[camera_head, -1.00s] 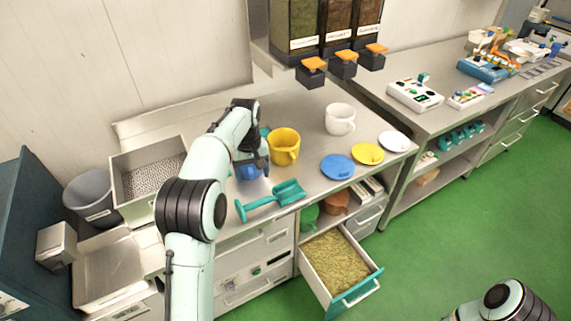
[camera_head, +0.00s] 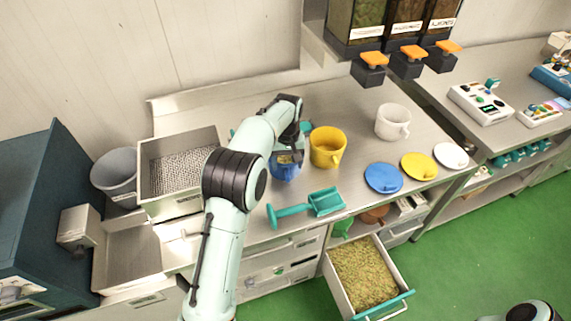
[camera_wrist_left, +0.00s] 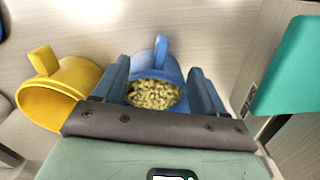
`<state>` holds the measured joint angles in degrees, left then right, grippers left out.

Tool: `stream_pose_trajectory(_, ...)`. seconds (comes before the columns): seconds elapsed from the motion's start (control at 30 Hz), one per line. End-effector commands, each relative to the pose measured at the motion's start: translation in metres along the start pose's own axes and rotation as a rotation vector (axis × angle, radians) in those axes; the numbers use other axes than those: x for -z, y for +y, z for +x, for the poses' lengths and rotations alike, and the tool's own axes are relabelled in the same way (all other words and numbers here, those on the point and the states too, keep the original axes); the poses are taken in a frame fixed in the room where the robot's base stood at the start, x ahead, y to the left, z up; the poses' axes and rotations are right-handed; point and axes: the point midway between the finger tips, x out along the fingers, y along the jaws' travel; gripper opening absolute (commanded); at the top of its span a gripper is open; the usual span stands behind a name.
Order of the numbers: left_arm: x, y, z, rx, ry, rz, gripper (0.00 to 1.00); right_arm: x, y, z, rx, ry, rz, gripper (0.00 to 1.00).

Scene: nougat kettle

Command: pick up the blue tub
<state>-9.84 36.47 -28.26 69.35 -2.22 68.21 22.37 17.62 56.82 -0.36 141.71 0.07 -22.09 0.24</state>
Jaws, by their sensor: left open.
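The blue tub (camera_head: 285,174) stands on the steel counter, partly hidden by my left arm in the head view. In the left wrist view the blue tub (camera_wrist_left: 150,67) has a handle at its far side and holds yellow-green granules. My left gripper (camera_wrist_left: 158,72) is open, with one finger on each side of the tub. I cannot tell whether the fingers touch it. In the head view my left gripper (camera_head: 291,150) is over the tub. My right gripper is out of view.
A yellow mug (camera_head: 327,147) stands close beside the tub. A white mug (camera_head: 392,122) and blue (camera_head: 383,178), yellow (camera_head: 419,166) and white (camera_head: 451,156) lids are to the right. A steel bin (camera_head: 150,180) stands left. A drawer (camera_head: 366,275) of granules is open below.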

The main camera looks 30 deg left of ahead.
Motion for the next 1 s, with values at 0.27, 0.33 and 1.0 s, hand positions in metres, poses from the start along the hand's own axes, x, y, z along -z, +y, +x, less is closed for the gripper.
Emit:
stream_pose_trajectory(0.27,0.0,0.0,0.023,0.001,0.0,0.001,0.72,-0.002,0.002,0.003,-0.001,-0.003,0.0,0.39)
stream_pose_trajectory(0.33,0.0,0.0,0.033,0.001,-0.001,0.0,0.72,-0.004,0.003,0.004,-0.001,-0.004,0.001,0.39)
stream_pose_trajectory(1.0,0.001,0.001,0.069,-0.002,0.003,0.001,0.26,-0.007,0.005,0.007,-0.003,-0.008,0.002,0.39)
